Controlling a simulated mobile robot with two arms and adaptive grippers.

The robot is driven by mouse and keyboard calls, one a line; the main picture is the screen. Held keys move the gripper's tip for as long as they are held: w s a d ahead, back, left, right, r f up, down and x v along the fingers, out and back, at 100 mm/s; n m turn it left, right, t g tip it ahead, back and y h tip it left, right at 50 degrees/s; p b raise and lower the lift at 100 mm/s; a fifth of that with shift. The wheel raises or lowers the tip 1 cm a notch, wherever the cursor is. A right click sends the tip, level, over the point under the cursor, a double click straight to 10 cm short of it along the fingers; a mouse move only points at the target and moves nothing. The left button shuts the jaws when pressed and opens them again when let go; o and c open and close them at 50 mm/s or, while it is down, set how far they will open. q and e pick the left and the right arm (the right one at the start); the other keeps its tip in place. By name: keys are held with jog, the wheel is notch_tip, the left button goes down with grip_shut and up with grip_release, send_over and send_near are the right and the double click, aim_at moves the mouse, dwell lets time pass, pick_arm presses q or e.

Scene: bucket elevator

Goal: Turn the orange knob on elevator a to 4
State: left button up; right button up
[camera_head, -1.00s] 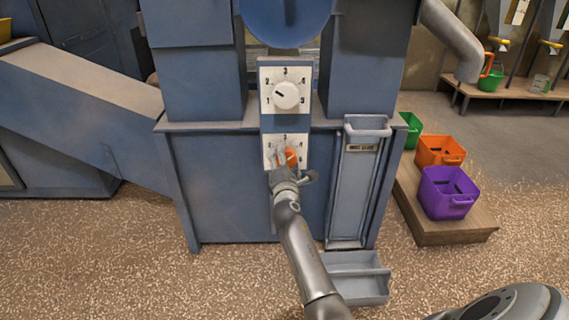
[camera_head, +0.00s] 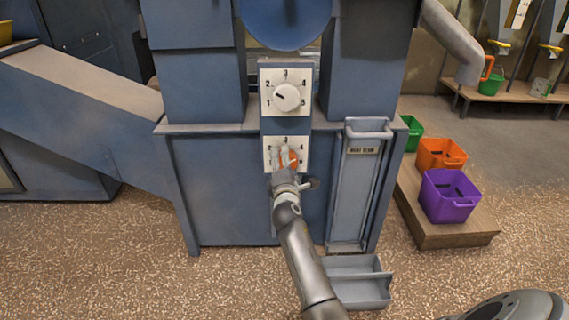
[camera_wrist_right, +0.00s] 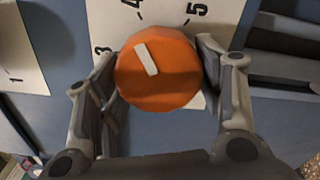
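The orange knob (camera_head: 294,160) sits on the lower white dial plate (camera_head: 304,142) of the blue machine. My right gripper (camera_head: 284,158) is at this knob and partly covers it and its numbers. In the right wrist view, the orange knob (camera_wrist_right: 175,85) lies between the two fingers of my right gripper (camera_wrist_right: 158,75). A finger rests close against each side, seemingly touching. The knob's white mark (camera_wrist_right: 146,59) points toward the 4, slightly on the 3 side. Numbers 3, 4 and 5 show around it. My left gripper is not in view.
A white knob (camera_head: 286,97) on a second dial sits just above. A grey handled slide (camera_head: 357,190) is right of the dials, with a grey tray (camera_head: 362,289) below. Orange (camera_head: 440,150) and purple (camera_head: 447,205) bins stand on a low wooden platform (camera_head: 430,235).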

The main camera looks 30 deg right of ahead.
jog(key=o, duration=0.5)
jog(key=v, duration=1.2)
jog(key=shift+f, duration=0.1)
